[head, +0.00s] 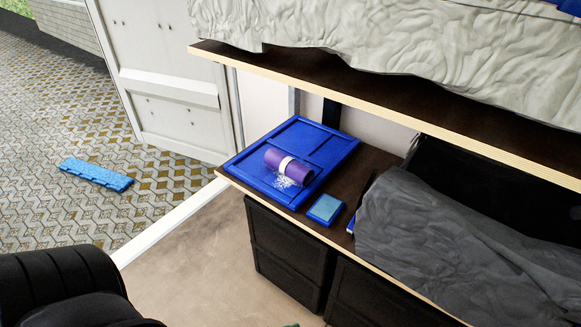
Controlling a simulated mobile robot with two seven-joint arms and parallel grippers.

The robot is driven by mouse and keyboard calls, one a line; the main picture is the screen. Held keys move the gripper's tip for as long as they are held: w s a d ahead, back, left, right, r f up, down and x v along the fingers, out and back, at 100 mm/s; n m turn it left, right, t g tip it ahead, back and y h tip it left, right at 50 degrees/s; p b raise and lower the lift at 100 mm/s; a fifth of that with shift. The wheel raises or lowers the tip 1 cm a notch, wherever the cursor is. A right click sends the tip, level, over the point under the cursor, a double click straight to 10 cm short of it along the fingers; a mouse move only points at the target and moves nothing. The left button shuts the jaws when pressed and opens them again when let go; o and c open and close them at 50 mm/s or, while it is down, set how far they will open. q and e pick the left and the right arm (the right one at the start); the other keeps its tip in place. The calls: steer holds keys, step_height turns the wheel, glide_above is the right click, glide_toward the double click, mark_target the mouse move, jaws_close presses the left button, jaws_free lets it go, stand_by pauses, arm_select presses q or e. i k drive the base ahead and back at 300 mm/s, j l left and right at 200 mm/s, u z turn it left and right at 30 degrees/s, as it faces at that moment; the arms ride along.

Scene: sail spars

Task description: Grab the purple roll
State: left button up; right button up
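The purple roll (303,170) has a white band around its middle. It lies on its side on a blue tray-like panel (314,134), which rests on the dark lower shelf. A small patch of white specks shows beside the roll's near side. Neither of my grippers is in view.
A small blue box (325,209) sits near the shelf's front edge. Grey cloth (430,240) covers the shelf to the right. A wooden upper shelf (400,110) overhangs the back. Black drawers (285,252) stand below. A white door (170,80) stands at the left; a blue mat (95,174) lies outside.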

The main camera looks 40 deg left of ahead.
mark_target(288, 166)
steer(key=i+j, duration=0.1)
steer(key=j, duration=0.75)
steer(key=i+j, duration=0.1)
steer(key=j, duration=1.6)
steer(key=i+z, duration=0.05)
steer(key=i, duration=0.05)
